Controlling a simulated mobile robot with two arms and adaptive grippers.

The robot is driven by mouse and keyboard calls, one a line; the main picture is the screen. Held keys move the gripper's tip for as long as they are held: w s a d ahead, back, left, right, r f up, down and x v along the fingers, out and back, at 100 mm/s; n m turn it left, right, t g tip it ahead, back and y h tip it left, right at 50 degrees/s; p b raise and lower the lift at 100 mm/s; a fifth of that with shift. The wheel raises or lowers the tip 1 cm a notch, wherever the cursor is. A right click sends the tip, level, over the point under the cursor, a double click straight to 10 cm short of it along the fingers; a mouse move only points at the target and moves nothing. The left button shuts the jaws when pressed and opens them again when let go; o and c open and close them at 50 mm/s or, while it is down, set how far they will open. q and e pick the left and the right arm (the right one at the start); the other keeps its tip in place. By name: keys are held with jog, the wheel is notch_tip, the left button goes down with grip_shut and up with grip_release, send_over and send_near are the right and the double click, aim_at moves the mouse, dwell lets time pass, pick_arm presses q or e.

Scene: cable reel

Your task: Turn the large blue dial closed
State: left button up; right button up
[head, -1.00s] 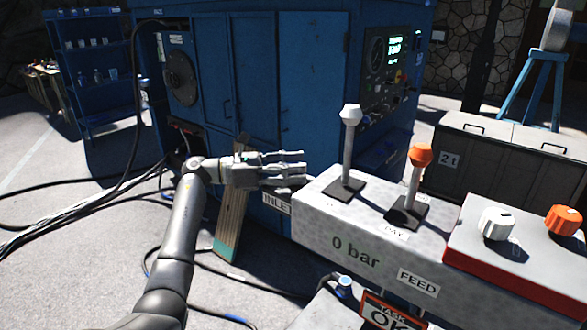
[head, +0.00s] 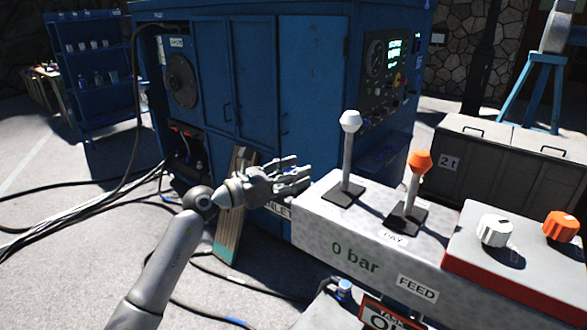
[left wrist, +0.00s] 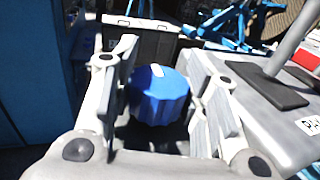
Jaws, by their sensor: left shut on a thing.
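The large blue dial (left wrist: 160,95) shows in the left wrist view, between the fingers of my left gripper (head: 300,176). The gripper is shut on it, with fingers at its left and right sides. In the head view the gripper is beside the left end of the grey console, over the INLET label (head: 277,210), which is partly covered. The dial cannot be made out in the head view. My right gripper is not in view.
The grey console (head: 330,225) carries a white-topped lever (head: 348,150), an orange-topped lever (head: 415,185), a white knob (head: 494,231) and an orange knob (head: 560,227). A blue cabinet (head: 255,90) stands behind. Black cables (head: 60,190) lie on the floor at left.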

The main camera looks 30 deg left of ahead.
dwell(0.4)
pick_arm(q)
jog(key=o, duration=1)
jog(key=shift+o, duration=0.2)
jog(key=v, duration=1.2)
jog(key=shift+f, duration=0.1)
